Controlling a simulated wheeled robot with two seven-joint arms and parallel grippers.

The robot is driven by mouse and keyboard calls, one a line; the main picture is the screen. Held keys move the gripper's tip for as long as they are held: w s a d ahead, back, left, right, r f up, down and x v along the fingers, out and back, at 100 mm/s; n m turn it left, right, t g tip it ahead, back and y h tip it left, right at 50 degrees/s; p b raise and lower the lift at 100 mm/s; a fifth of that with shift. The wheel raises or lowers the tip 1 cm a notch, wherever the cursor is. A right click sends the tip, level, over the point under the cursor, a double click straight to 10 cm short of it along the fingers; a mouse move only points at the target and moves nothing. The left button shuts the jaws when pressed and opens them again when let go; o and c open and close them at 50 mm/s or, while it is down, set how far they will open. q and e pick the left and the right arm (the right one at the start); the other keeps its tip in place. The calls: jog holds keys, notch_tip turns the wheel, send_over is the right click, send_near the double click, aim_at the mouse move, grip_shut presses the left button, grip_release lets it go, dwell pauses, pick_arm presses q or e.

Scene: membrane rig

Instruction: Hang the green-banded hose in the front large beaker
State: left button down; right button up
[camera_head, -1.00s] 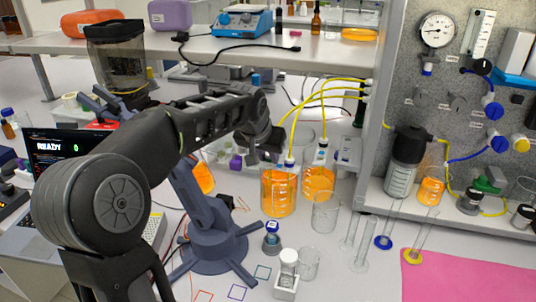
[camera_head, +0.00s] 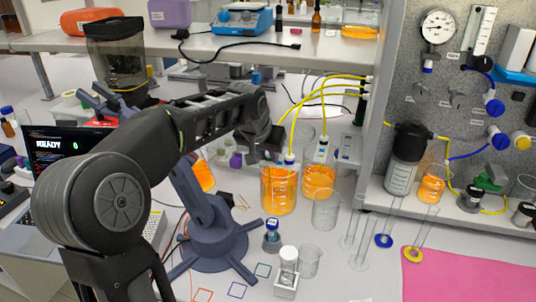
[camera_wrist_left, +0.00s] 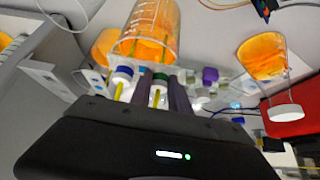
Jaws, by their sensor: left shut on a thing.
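The front large beaker (camera_head: 279,196), with orange liquid, stands in front of a second orange-filled beaker (camera_head: 318,184). My left gripper (camera_wrist_left: 159,98) is shut on the green-banded hose (camera_wrist_left: 159,78), gripped between its two fingers. In the head view the gripper (camera_head: 276,155) is at the front beaker's upper left rim, and its fingers largely hide the hose end. A blue-banded hose (camera_wrist_left: 123,75) is beside the fingers; its white and blue end (camera_head: 290,158) shows at the front beaker's mouth. Another hose (camera_head: 322,141) hangs at the rear beaker. My right gripper is out of view.
An empty glass beaker (camera_head: 325,212) stands right of the front beaker. A blue-capped vial (camera_head: 272,232) and small glassware are in front. A blue-grey stand (camera_head: 215,245) is under my arm. The gauge panel (camera_head: 460,110) and upper shelf (camera_head: 230,48) bound the space.

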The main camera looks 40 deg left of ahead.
pick_arm(q)
jog(key=c, duration=1.1)
grip_release()
jog(key=shift+c, duration=0.2)
jog(key=v, duration=0.7)
jog(key=shift+s+r+b, duration=0.2)
jog(key=shift+r+b, duration=0.15)
jog(key=shift+b, duration=0.1)
jog(key=shift+f, duration=0.1)
